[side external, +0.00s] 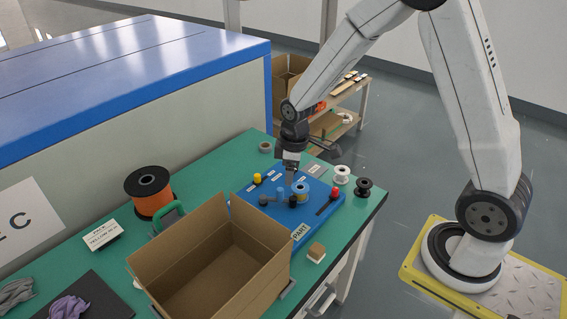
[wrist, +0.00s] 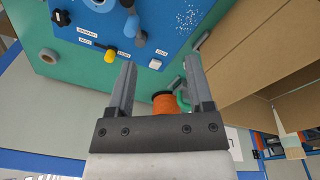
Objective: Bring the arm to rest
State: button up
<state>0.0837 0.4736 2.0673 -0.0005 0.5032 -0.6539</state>
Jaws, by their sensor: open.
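My gripper (side external: 290,178) is pointing down over the blue board (side external: 318,222) on the green table (side external: 372,205). Its two fingers (wrist: 160,62) stand apart in the wrist view with nothing between them. The board carries a yellow knob (side external: 257,178), a red knob (side external: 333,193) and a grey lever (side external: 272,199). The yellow knob also shows in the wrist view (wrist: 110,56).
An open cardboard box (side external: 160,262) stands in front of the board. An orange spool (side external: 152,200) is behind it, left. A blue-topped machine (side external: 130,75) borders the table's back.

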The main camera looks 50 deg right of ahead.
jog(key=s+a+r+m, duration=0.1)
jog(key=s+r+m, duration=0.1)
jog(key=s, duration=0.4)
jog(key=s+a+r+m+t, duration=0.1)
jog(key=s+a+r+m, duration=0.1)
jog(key=s+m, duration=0.2)
jog(key=shift+s+a+r+m, duration=0.2)
jog(key=shift+s+r+m, duration=0.15)
jog(key=shift+s, duration=0.75)
